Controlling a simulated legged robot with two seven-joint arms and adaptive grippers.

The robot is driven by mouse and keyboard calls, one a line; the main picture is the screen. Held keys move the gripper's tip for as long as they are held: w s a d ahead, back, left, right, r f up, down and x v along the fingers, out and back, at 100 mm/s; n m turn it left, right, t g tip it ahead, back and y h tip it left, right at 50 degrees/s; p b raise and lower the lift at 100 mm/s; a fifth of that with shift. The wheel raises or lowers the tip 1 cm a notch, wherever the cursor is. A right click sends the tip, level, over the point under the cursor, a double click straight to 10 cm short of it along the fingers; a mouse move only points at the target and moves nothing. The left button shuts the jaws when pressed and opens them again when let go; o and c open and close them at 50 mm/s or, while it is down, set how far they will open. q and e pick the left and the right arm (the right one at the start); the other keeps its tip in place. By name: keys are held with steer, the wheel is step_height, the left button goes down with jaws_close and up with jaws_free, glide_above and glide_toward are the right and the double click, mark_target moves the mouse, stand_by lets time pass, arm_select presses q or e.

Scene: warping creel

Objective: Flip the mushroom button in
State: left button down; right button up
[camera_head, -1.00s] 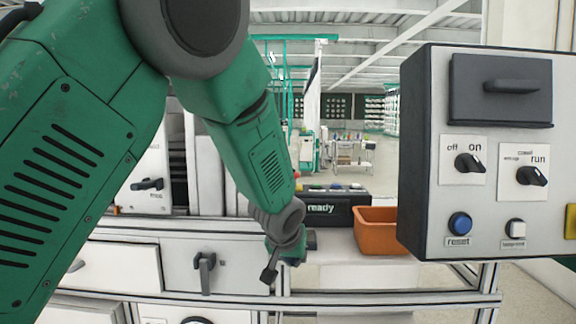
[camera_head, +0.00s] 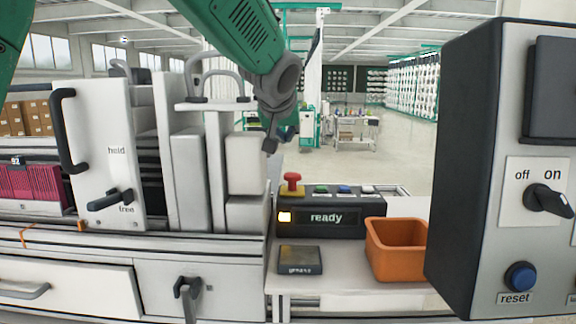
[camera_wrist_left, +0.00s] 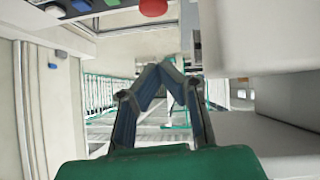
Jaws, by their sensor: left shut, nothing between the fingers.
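The red mushroom button (camera_head: 292,183) stands up at the left end of the top of the dark control box (camera_head: 322,215), whose display reads "ready" beside a lit yellow lamp. In the left wrist view the button's red cap (camera_wrist_left: 153,7) is cut off by the top edge. My left gripper (camera_head: 270,146) hangs above and a little left of the button in the head view, apart from it. In the wrist view its fingers (camera_wrist_left: 156,68) meet at the tips, shut and empty. My right gripper is not in view.
Green, blue and white buttons sit beside the mushroom button. An orange bin (camera_head: 396,250) and a small dark "grease" pad (camera_head: 300,260) lie in front. A large switch panel (camera_head: 470,170) stands close on the right. White upright blocks (camera_head: 246,165) stand left of the control box.

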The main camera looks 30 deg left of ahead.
arm_select(q)
steer(key=d, duration=0.2)
steer(key=p, duration=0.3)
glide_above(291, 176)
steer(key=f, duration=0.5)
steer(key=shift+s+f, duration=0.35)
steer(key=f, duration=0.1)
steer(key=w+f, duration=0.1)
steer(key=f, duration=0.1)
steer(key=shift+a+f, duration=0.1)
steer(key=shift+f, duration=0.1)
steer(key=shift+s+f, duration=0.1)
steer(key=shift+f, duration=0.3)
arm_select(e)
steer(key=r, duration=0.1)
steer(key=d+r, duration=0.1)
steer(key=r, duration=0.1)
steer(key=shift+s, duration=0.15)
